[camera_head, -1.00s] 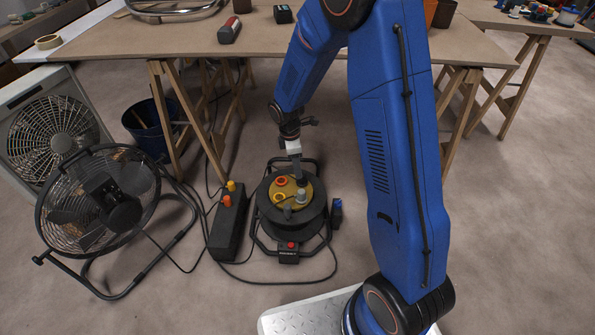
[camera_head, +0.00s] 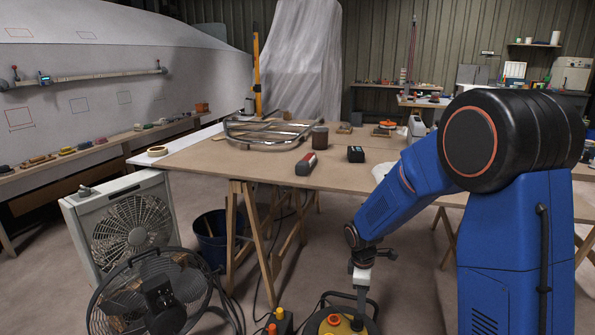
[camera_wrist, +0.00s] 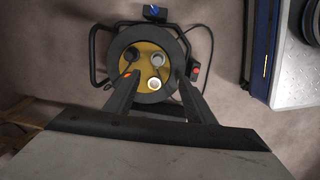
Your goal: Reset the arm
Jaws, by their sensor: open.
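My gripper (camera_head: 360,300) hangs from my blue arm, pointing down over a cable reel (camera_head: 372,309) at the bottom edge of the head view. In the wrist view my gripper (camera_wrist: 157,78) is open, its two dark fingers spread over the reel (camera_wrist: 122,42), with nothing held between them. The reel has a yellow face with a white cap (camera_wrist: 155,84), a grey cap (camera_wrist: 158,58) and a dark one (camera_wrist: 131,54). An orange-red piece shows beside the left finger. I cannot tell whether the fingers touch the reel.
A worktable (camera_head: 230,165) on trestles stands behind the arm, carrying a metal tube frame (camera_head: 270,133) and small tools. A round floor fan (camera_head: 155,295), a box fan (camera_head: 130,230) and a dark bucket (camera_head: 212,240) stand at the left. Cables lie on the floor.

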